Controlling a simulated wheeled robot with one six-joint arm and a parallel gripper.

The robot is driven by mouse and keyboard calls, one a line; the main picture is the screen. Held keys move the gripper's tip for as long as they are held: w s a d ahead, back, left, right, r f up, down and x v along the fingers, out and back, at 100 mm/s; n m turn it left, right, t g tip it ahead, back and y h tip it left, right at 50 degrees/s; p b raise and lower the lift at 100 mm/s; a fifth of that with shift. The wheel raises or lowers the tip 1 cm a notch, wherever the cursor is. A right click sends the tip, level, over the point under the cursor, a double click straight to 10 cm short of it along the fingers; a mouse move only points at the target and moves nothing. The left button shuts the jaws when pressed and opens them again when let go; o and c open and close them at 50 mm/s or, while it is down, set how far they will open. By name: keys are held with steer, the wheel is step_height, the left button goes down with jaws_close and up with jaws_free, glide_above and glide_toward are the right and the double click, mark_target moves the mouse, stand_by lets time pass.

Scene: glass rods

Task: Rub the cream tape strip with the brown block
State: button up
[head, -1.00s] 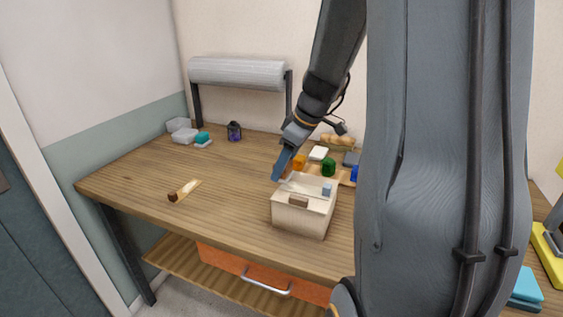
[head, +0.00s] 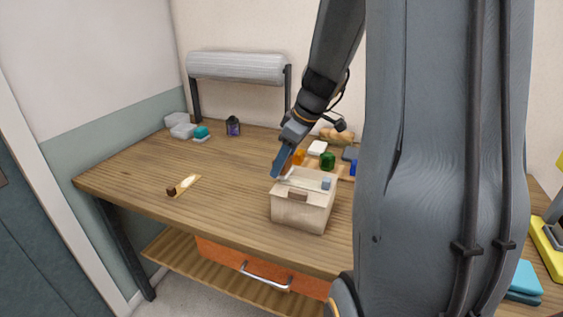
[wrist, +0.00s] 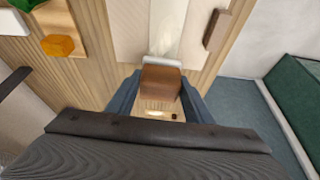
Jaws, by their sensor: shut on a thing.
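My gripper (wrist: 158,98) is shut on a brown block (wrist: 161,83), which sits between its two blue fingers in the wrist view. A pale piece (wrist: 164,62) lies against the block's far edge; I cannot tell if it belongs to the block. In the head view my gripper (head: 279,172) is at the left rim of the cream box, and the block is mostly hidden. The cream tape strip (head: 187,183) lies on the table left of the box, apart from my gripper. It shows small and bright between the fingers in the wrist view (wrist: 155,113).
The open cream box (head: 301,213) stands near the table's front edge. A dark brown piece (head: 171,191) lies at the strip's near end. Orange (head: 299,157) and green (head: 327,160) pieces stand behind the box.

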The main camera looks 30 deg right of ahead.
mark_target(290, 172)
steer(key=shift+f+b, duration=0.65)
steer(key=shift+f, duration=0.05)
steer(key=shift+s+d+b, duration=0.4)
steer(key=shift+s+d, duration=0.55)
steer(key=shift+s, duration=0.25)
steer(key=shift+s+d+f+b, duration=0.1)
steer(key=shift+s+d+b, duration=0.15)
steer(key=shift+s+d, duration=0.3)
steer(key=shift+s+d+f+b, duration=0.1)
steer(key=shift+s+d+b, duration=0.2)
steer(key=shift+s, duration=0.3)
steer(key=shift+s+d+r, duration=0.15)
steer(key=shift+s+d, duration=0.8)
steer(key=shift+s, duration=0.3)
steer(key=shift+w+a+r+b, duration=0.1)
steer(key=shift+w+a+b, duration=0.2)
steer(key=shift+w+a, duration=0.8)
steer(key=shift+w+a+b, duration=0.3)
steer(key=shift+w+a, duration=0.5)
steer(key=shift+w, duration=0.55)
steer(key=shift+w+a+f, duration=0.2)
steer(key=shift+w+a, duration=0.65)
steer(key=shift+w, duration=0.3)
steer(key=shift+r, duration=0.1)
